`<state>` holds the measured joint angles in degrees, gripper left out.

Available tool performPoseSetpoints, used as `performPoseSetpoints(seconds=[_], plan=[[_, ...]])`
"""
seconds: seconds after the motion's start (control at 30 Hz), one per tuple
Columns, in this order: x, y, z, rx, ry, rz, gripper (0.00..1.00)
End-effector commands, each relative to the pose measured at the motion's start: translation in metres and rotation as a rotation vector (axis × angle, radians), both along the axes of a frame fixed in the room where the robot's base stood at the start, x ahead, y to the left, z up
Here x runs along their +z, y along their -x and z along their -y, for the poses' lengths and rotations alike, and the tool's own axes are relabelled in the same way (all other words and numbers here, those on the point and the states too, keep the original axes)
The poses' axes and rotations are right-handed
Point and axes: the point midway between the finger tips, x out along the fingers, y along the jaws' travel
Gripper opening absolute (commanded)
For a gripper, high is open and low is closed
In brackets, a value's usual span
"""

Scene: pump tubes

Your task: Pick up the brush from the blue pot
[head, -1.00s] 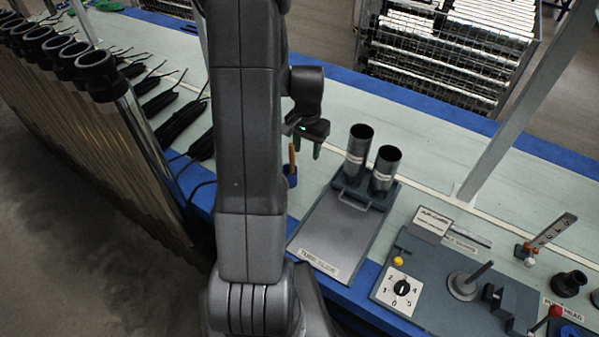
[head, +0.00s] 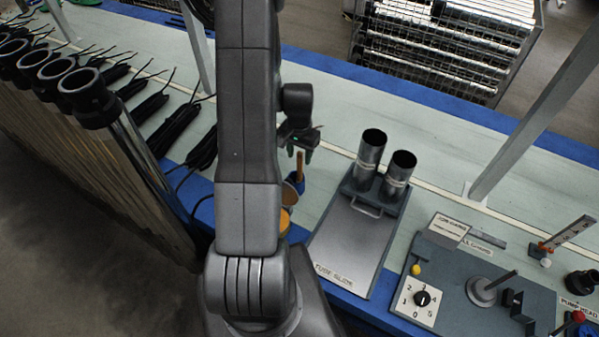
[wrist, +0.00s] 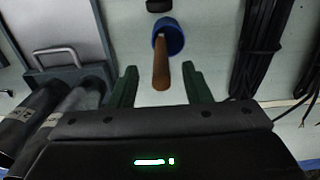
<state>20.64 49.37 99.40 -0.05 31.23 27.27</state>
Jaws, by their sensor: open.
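The blue pot (wrist: 168,36) stands on the pale bench, with the brown brush handle (wrist: 161,68) rising out of it toward the wrist camera. In the head view, the brush (head: 299,165) leans near upright in the pot (head: 300,185), partly hidden by my arm. My gripper (head: 300,153) is just above the brush's upper end. In the wrist view, its green fingers (wrist: 160,83) are spread apart, one on each side of the handle's line, with the handle end between or just beyond the tips. No contact is visible. The brush's bristles are hidden inside the pot.
A grey tube-slide fixture (head: 350,245) with two upright metal tubes stands right of the pot. Black cable bundles (head: 175,128) lie to the left. A tan disc (head: 290,194) and a yellow round item (head: 284,222) sit close by my arm. A control panel (head: 480,290) is at right.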

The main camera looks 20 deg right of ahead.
Motion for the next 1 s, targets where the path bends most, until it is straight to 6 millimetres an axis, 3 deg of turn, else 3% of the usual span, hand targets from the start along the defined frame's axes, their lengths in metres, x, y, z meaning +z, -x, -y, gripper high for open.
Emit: performPoseSetpoints(seconds=[0.4,0.73,0.77,0.9,1.0], plan=[[-0.042,-0.003,0.002,0.0,-0.001,-0.002,0.44],[-0.048,-0.003,0.002,0.0,0.0,0.0,0.44],[-0.048,-0.003,0.002,0.0,0.0,0.0,0.42],[-0.048,-0.003,0.002,0.0,0.0,0.0,0.14],[-0.048,-0.003,0.002,0.0,0.0,0.0,0.0]])
